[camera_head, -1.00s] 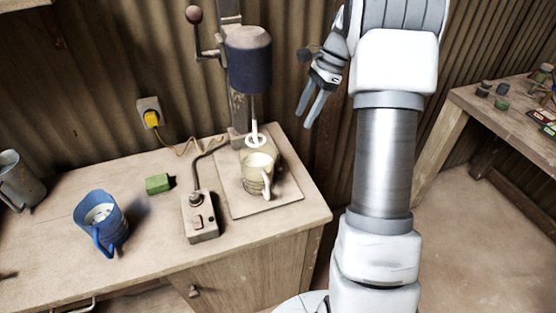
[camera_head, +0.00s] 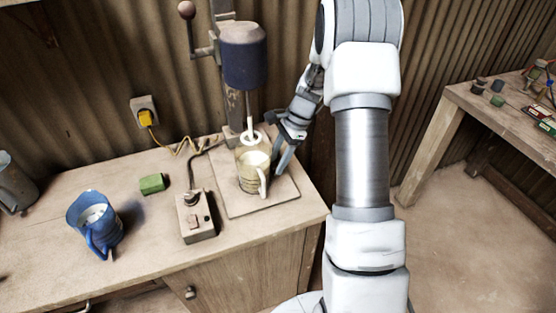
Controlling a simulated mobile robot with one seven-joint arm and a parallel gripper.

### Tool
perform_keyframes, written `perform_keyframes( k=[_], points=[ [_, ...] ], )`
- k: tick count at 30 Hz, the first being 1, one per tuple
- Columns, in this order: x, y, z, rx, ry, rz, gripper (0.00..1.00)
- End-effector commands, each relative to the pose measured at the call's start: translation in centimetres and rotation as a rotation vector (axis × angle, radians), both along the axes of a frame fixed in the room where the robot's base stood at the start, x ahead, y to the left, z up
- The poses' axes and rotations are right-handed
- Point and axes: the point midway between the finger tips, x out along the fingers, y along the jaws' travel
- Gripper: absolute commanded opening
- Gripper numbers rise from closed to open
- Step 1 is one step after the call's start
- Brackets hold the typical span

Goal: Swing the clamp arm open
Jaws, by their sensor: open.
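A stand (camera_head: 226,75) with a dark motor head (camera_head: 244,55) and a thin vertical shaft (camera_head: 249,110) rises at the back of the bench. A lever with a round brown knob (camera_head: 187,10) sits at its left. A cream mug (camera_head: 253,172) stands below the shaft on a flat base plate (camera_head: 225,198), its handle facing front right. I cannot make out with certainty which part is the clamp arm. My gripper (camera_head: 281,161) is open, pointing down close to the mug's right side. Whether it touches the mug is unclear, and part of the stand behind it is hidden.
A switch box (camera_head: 196,218) with a cable stands left of the base plate. A green block (camera_head: 152,184) and a blue jug (camera_head: 95,224) are farther left. A yellow plug (camera_head: 146,118) is in the wall socket. Another table (camera_head: 455,122) with small items stands at right.

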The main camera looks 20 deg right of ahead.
Motion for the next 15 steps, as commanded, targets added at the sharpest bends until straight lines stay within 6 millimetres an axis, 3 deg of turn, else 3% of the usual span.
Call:
perform_keyframes(
  k=[8,15],
  points=[
    [0.01,0.08,-0.18,0.000,-0.001,0.000,0.54],
    [0.00,0.06,-0.16,0.000,-0.001,0.000,0.14]
  ],
)
